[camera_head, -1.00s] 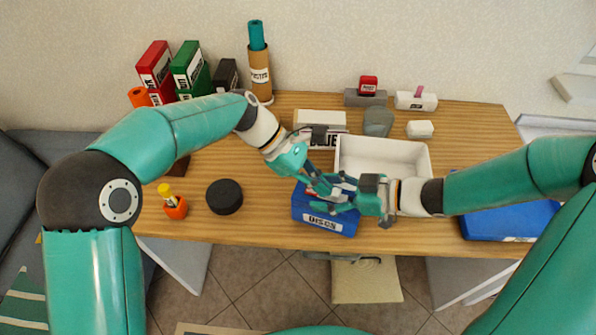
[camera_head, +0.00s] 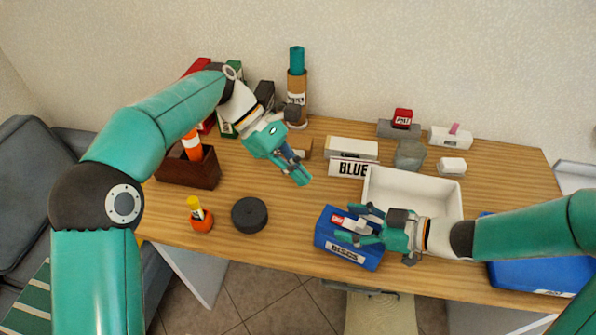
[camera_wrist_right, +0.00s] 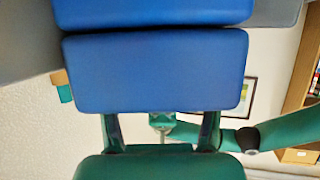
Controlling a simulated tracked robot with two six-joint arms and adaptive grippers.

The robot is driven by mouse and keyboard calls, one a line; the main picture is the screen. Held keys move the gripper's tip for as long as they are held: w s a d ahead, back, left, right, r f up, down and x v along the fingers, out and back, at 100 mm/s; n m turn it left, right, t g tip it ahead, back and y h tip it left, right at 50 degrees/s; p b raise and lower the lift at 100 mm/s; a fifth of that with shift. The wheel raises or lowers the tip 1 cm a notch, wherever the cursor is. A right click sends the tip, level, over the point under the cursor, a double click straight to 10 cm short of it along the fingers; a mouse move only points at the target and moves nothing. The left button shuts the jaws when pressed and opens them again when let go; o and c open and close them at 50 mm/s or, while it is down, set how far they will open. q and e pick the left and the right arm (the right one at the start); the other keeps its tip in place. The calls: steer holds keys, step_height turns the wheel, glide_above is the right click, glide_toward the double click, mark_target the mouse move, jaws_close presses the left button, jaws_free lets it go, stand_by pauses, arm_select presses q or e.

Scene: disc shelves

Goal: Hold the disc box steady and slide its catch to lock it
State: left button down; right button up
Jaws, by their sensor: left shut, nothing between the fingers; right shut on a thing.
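The blue disc box (camera_head: 348,256) sits near the front edge of the table, with a white DISCS label on its front face. A small red and white part (camera_head: 337,219) shows on its top; I cannot tell if this is the catch or where it stands. My right gripper (camera_head: 357,225) is shut on the disc box from the right and hides part of its top. In the right wrist view the blue box (camera_wrist_right: 155,72) fills the space beyond the fingers. My left gripper (camera_head: 303,178) is shut and empty, behind and left of the box, apart from it.
A white open bin (camera_head: 459,207) stands just behind the right gripper. The white BLUE box (camera_head: 350,169) is behind the disc box. A blue item (camera_head: 540,275) is at the right.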

steer(key=o, duration=1.4)
